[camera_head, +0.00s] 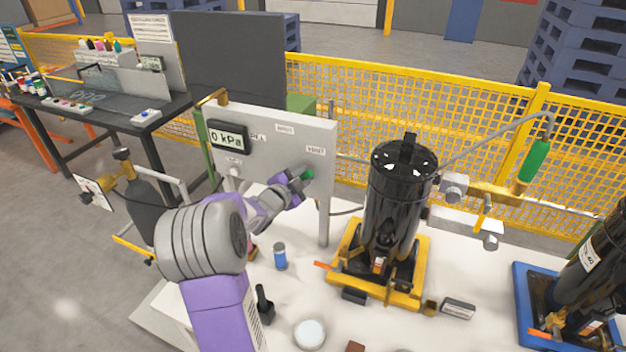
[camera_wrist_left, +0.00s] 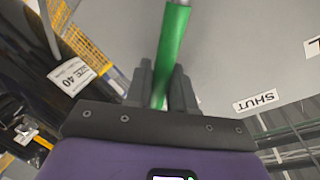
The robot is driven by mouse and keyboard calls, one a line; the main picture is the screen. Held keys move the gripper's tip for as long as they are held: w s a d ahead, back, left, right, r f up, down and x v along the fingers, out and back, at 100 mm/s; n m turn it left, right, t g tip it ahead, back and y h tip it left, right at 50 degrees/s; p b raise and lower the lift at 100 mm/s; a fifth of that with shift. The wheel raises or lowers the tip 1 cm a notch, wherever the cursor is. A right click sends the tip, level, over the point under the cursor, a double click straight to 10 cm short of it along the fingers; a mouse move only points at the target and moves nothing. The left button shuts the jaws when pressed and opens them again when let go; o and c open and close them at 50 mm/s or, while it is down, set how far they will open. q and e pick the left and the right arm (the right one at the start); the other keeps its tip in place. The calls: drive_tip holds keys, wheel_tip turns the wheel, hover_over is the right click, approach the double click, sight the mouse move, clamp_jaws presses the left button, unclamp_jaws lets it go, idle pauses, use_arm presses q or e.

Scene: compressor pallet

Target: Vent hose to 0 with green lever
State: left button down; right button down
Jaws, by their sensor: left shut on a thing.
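The green lever (camera_wrist_left: 173,45) stands between the two fingers of my left gripper (camera_wrist_left: 163,88) in the left wrist view. The gripper is shut on it. In the head view my left gripper (camera_head: 302,178) reaches the grey panel (camera_head: 262,135), and only a bit of green shows at its tip, near a small label that seems to read VENT. A label reading SHUT (camera_wrist_left: 256,101) is on the panel to the right of the lever. The gauge display (camera_head: 228,136) on the panel reads 0 kPa. My right gripper does not show.
A black compressor (camera_head: 397,195) on a yellow base stands right of the panel on the white table. A hose with a green handle (camera_head: 536,160) hangs at the right.

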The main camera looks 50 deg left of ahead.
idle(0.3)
use_arm(q)
drive_tip(key=c, duration=1.1)
unclamp_jaws()
drive_tip(key=shift+s, duration=0.1)
drive_tip(key=v, duration=0.7)
drive_tip(key=shift+s+d, duration=0.1)
drive_tip(key=shift+s, duration=0.1)
